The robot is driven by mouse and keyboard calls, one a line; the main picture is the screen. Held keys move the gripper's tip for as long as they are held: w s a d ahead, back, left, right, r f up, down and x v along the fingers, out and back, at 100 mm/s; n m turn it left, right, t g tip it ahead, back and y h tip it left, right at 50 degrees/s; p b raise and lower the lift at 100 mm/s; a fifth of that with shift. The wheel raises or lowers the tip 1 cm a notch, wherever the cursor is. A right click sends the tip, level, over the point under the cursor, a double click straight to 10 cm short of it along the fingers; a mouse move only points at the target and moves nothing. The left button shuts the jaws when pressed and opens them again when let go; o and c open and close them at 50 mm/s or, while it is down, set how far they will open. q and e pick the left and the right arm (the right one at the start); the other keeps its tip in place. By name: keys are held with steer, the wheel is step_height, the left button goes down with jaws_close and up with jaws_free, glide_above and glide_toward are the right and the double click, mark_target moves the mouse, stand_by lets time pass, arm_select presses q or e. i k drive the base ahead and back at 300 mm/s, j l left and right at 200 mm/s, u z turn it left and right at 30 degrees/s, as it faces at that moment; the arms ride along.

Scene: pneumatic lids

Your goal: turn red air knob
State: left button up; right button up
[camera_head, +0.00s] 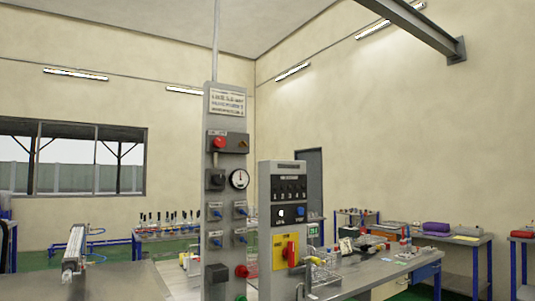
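A grey control column (226,112) stands at the centre, with a round red knob (219,143) on a dark box near its top. A round gauge (239,179) and several small blue knobs are below it. A red round part (242,271) sticks out low on the column's right side. A shorter grey panel (269,177) stands to its right, with a red handle (291,253) on a yellow plate (278,246). I cannot tell for certain which red part is the air knob. Neither of my grippers shows.
A grey table (100,282) at the lower left bears a metal cylinder-like device (74,250). A workbench (380,270) with a wire basket (325,268) and small items is at the right. More benches line the walls.

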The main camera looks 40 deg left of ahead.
mark_target(219, 142)
steer(key=i+l+u, duration=0.1)
steer(key=i+u, duration=0.2)
steer(key=i, duration=0.15)
steer(key=i+l+u, duration=0.15)
steer(key=i+u, duration=0.15)
steer(key=i, duration=0.15)
steer(key=i+l+u, duration=0.3)
steer(key=i, duration=0.15)
